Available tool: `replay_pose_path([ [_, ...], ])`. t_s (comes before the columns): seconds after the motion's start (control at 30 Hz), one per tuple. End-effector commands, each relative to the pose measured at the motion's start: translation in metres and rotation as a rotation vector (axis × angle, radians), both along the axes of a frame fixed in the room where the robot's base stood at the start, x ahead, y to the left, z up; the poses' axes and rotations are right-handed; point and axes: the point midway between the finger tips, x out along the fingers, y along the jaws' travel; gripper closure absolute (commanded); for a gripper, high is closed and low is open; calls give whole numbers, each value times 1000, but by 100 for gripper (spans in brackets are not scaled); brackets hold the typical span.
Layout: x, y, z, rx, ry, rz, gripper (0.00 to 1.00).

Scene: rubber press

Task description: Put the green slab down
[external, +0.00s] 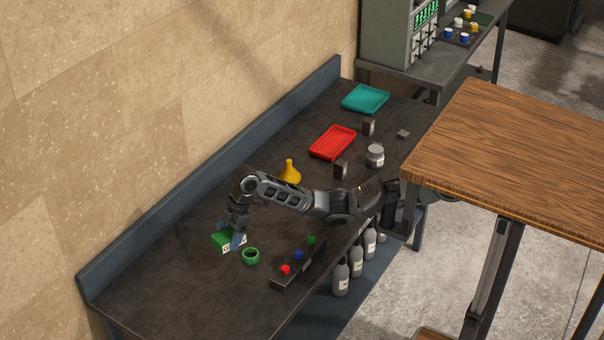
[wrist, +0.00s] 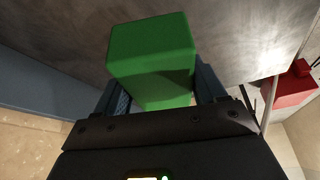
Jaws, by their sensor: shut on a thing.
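The green slab (external: 225,238) is on the left part of the dark bench, low over or on its top; I cannot tell if it touches. My gripper (external: 238,241) points down at it with its bluish fingers. In the wrist view the green slab (wrist: 151,50) sits between the two blue fingers of my gripper (wrist: 160,92), which is shut on it. A pale label face shows on the slab in the external view. The fingers hide part of its sides.
A green ring-shaped cup (external: 251,257) stands close beside the slab. A black button box (external: 298,266) is at the bench's front edge. The bench's left end (external: 150,282) is clear.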

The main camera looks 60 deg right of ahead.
Motion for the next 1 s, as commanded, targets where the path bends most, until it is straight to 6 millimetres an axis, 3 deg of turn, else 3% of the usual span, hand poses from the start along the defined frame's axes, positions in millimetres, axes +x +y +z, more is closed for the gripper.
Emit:
replay_pose_path([
  [0.1, -11, 32, -1, 6, 5, -13, 74],
  [0.37, -22, 64, -6, 9, 11, -31, 74],
  [0.8, -27, 150, -57, 6, 10, -31, 74],
  [1.0, -27, 170, -70, 9, 9, -32, 74],
])
